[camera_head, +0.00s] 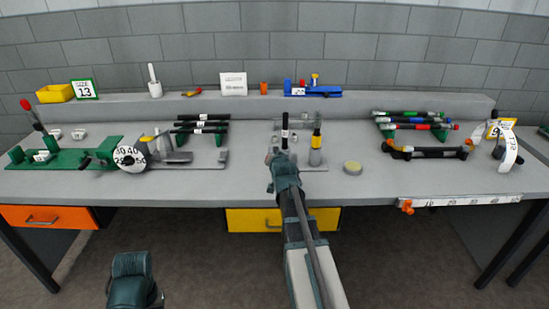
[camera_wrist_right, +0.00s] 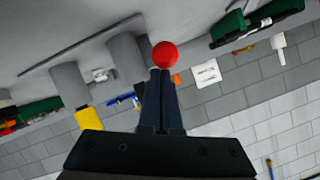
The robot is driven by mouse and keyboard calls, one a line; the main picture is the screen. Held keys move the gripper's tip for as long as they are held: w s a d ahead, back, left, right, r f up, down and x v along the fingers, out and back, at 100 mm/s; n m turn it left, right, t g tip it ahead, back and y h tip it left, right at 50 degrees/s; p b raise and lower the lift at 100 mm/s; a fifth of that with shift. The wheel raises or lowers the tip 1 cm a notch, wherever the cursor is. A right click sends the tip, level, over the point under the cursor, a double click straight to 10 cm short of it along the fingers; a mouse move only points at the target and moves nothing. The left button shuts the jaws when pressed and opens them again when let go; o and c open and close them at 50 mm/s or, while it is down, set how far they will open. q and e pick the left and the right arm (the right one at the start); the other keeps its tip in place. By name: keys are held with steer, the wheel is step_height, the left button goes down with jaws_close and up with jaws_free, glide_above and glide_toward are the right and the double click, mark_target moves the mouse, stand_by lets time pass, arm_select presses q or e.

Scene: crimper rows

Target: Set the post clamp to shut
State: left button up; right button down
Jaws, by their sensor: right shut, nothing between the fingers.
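What appears to be the post clamp stands mid-bench, with a grey base plate (camera_head: 322,190) and a grey post with a yellow top (camera_head: 317,141). A black upright piece with a white label (camera_head: 284,124) stands to its left. My right gripper (camera_head: 272,154) is in front of these and hides part of the clamp. In the right wrist view my right gripper (camera_wrist_right: 161,72) is shut and empty, with a red ball knob (camera_wrist_right: 165,55) at its fingertips; contact is unclear. Grey cylinders (camera_wrist_right: 127,56) and the yellow top (camera_wrist_right: 89,118) show there too.
A round yellowish disc (camera_head: 352,168) lies right of the clamp. A green fixture (camera_head: 62,160) with a red-knobbed lever and a round number dial (camera_head: 130,157) are at left. Black-handled tools (camera_head: 428,153) are at right. A blue clamp (camera_head: 315,91) sits on the back shelf.

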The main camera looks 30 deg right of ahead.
steer(key=shift+s, duration=0.1)
stand_by(0.4)
steer(key=p+v, duration=0.3)
steer(key=v, duration=0.7)
steer(key=shift+f, duration=0.45)
steer(key=shift+s+a, duration=0.1)
